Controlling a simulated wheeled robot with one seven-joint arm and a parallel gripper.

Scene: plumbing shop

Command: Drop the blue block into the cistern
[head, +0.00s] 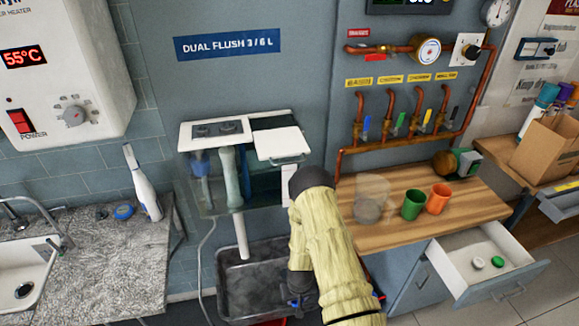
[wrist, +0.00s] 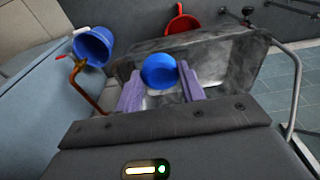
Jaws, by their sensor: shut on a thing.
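The blue block (wrist: 159,70) sits between the purple fingertips of my gripper (wrist: 160,77) in the wrist view, and the gripper is shut on it. In the head view my sleeved arm hides most of the gripper, which hangs low by the right side of the tub. The cistern (head: 236,200) is on the wall left of my arm, with clear sides showing its inner parts. A dark plate with two round buttons (head: 217,129) is on its top left. A white lid panel with a handle (head: 283,144) covers part of its top right; a dark gap shows behind it.
A grey tub (wrist: 222,62) is below the cistern, with a blue bucket (wrist: 92,46) and a red item (wrist: 181,22) nearby. The wooden counter (head: 430,216) at right holds cups and has an open drawer (head: 485,262).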

